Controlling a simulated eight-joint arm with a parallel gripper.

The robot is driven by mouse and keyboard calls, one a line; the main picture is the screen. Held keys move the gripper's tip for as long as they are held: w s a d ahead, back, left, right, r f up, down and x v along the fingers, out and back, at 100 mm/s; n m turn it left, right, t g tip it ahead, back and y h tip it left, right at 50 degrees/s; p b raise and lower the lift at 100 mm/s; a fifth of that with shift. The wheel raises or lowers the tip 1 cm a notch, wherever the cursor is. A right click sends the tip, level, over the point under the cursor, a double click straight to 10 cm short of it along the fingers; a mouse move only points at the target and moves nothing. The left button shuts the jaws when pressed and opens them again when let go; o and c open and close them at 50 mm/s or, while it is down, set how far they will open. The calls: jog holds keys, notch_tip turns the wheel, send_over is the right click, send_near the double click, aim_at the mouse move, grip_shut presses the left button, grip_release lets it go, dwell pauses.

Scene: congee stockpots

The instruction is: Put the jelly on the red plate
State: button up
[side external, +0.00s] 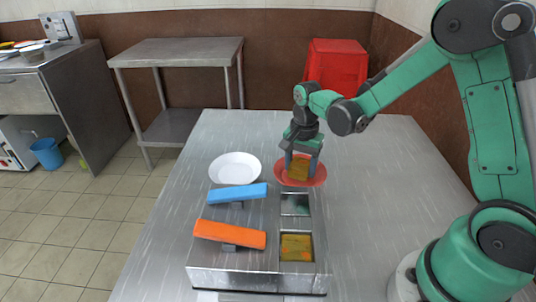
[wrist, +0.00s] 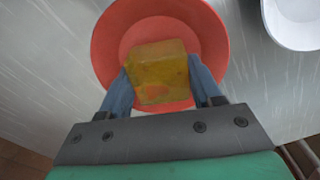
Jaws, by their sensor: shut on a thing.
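The jelly (side external: 299,168) is a yellow-brown translucent block. My gripper (side external: 301,163) is shut on it, with one finger on each side. In the wrist view the jelly (wrist: 158,72) sits between the two blue-grey fingers (wrist: 160,90) over the middle of the red plate (wrist: 104,50). The red plate (side external: 317,180) lies on the metal table behind the steel box. The jelly is over the plate or on it; I cannot tell whether its underside touches.
A white plate (side external: 235,168) lies left of the red one. The steel box (side external: 225,264) in front has a blue lever (side external: 238,193), an orange lever (side external: 229,234) and two openings; the nearer holds yellow-brown stuff (side external: 296,247).

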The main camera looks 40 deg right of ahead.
jog(key=shift+f, duration=0.25)
jog(key=o, duration=1.4)
jog(key=shift+c, duration=1.6)
jog(key=shift+r, duration=0.1)
jog(key=shift+r, duration=2.35)
jog(key=shift+r, duration=0.1)
notch_tip(320, 180, up, 7)
